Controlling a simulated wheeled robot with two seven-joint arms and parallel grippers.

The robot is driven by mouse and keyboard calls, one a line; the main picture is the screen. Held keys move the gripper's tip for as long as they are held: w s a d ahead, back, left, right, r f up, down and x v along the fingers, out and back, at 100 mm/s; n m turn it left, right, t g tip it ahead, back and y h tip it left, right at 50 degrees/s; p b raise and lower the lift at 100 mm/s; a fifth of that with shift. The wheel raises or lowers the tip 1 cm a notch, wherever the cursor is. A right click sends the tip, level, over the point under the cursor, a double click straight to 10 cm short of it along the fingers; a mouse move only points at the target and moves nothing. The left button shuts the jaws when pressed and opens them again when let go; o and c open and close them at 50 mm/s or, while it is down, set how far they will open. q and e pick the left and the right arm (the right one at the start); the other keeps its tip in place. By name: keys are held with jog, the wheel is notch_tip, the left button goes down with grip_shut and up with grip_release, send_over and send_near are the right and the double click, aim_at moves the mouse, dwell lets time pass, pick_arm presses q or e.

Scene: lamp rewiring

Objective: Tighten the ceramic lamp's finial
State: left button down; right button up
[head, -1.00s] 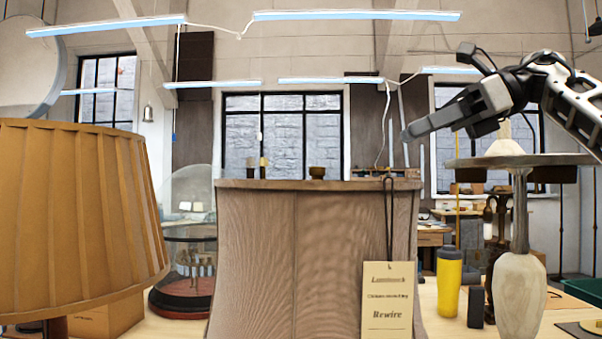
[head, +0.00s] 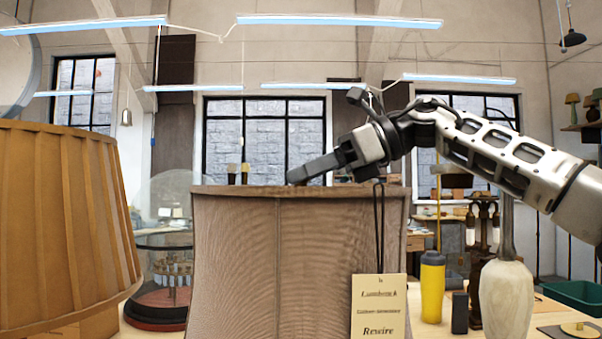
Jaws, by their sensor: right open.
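A tall brown fabric lampshade (head: 235,265) stands in the middle with a paper tag (head: 378,308) reading "Rewire" on a dark cord. The lamp body under it is out of sight. The small brown finial at the shade's top centre is hidden behind my right gripper's fingers. My right gripper (head: 298,178) comes in from the right, low over the shade's top rim, fingertips at the finial's place. It is open; I cannot tell whether the fingers surround or touch the finial. My left gripper is not in view.
A pleated amber shade (head: 60,225) stands close on the left. A glass dome (head: 160,205) is behind it.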

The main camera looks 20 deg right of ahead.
jog(key=shift+w+a+f, duration=0.2)
jog(key=shift+a, duration=0.25)
